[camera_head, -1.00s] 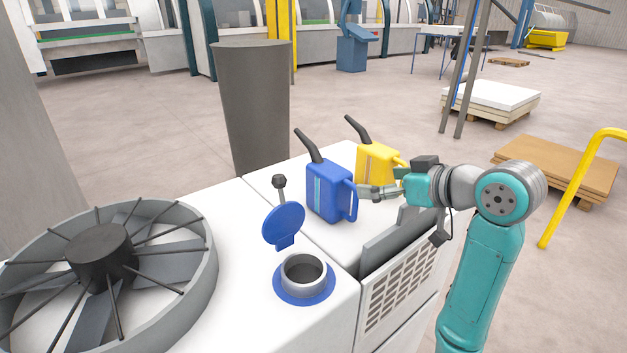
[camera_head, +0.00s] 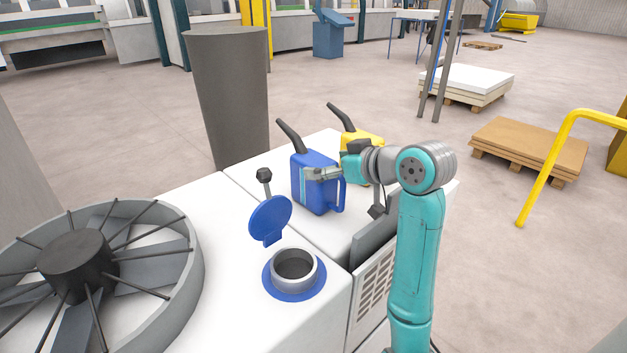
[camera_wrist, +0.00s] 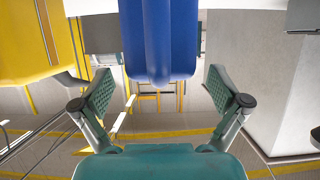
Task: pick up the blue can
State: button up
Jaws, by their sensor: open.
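The blue can (camera_head: 312,190) stands upright on the white machine top (camera_head: 345,232), with its dark spout pointing up and left and its handle on the right. The yellow can (camera_head: 362,141) stands behind it, partly hidden by my arm. My gripper (camera_head: 312,174) is at the blue can's upper right side in the head view. In the wrist view my gripper (camera_wrist: 162,92) is open, with one finger on either side of the blue can (camera_wrist: 160,40) and gaps showing between pads and can. The yellow can (camera_wrist: 30,40) is at the left there.
A filler neck (camera_head: 294,268) with a raised blue lid (camera_head: 270,220) is in front of the can. A large fan (camera_head: 95,275) lies at the left. A grey bin-like column (camera_head: 230,100) stands behind. A yellow rail (camera_head: 550,165) is at the right.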

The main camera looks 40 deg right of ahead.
jog(key=x, duration=0.2)
jog(key=shift+w+f, duration=0.15)
jog(key=shift+w, duration=0.15)
jog(key=c, duration=1.6)
grip_shut()
